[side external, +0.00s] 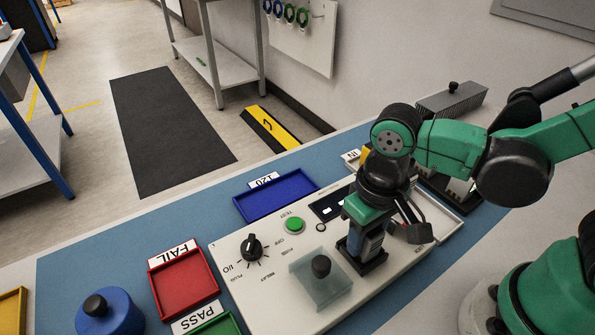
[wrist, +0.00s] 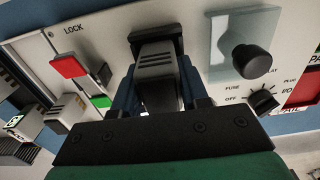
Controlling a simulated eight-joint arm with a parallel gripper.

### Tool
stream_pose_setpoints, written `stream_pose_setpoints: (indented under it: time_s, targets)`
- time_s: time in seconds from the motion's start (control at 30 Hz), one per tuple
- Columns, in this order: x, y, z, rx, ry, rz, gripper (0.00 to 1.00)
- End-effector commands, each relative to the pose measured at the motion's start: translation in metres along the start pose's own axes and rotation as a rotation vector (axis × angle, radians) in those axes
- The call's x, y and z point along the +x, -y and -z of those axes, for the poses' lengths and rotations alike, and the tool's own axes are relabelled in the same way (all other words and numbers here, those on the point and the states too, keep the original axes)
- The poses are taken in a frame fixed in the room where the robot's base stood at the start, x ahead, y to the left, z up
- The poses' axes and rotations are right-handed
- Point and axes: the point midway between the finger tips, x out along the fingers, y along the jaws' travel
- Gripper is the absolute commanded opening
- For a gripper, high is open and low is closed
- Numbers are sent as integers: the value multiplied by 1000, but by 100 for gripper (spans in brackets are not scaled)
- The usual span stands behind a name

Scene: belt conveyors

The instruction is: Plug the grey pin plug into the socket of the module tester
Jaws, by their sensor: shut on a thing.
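The module tester (side external: 262,302) is a pale panel on the blue bench top, with a dial, a green button and a clear cover. My gripper (side external: 363,243) points down over it. In the wrist view my gripper (wrist: 158,100) is shut on the grey pin plug (wrist: 157,62), a grey block with dark ridges between blue-grey fingers. A black socket housing (wrist: 150,34) sits at the plug's far end; it also shows under my fingers in the side view (side external: 372,264). The plug's pins are hidden, and I cannot tell how deep they sit.
The clear cover with a black knob (side external: 321,266) stands close beside my gripper. The dial (side external: 251,246), blue tray (side external: 262,207), red FAIL tray (side external: 185,283) and blue cylinder (side external: 108,318) lie left. A red lock piece (wrist: 68,66) and another ridged grey block (wrist: 67,113) are left in the wrist view.

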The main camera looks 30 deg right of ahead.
Motion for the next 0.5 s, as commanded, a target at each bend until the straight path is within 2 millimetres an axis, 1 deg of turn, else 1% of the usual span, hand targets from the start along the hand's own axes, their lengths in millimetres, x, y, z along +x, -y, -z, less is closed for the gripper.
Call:
stream_pose_setpoints:
  time_s: [0.47, 0.5]
  targets:
    - [3, 0, 0, 0, 0, 0, 0]
    - [3, 0, 0, 0, 0, 0, 45]
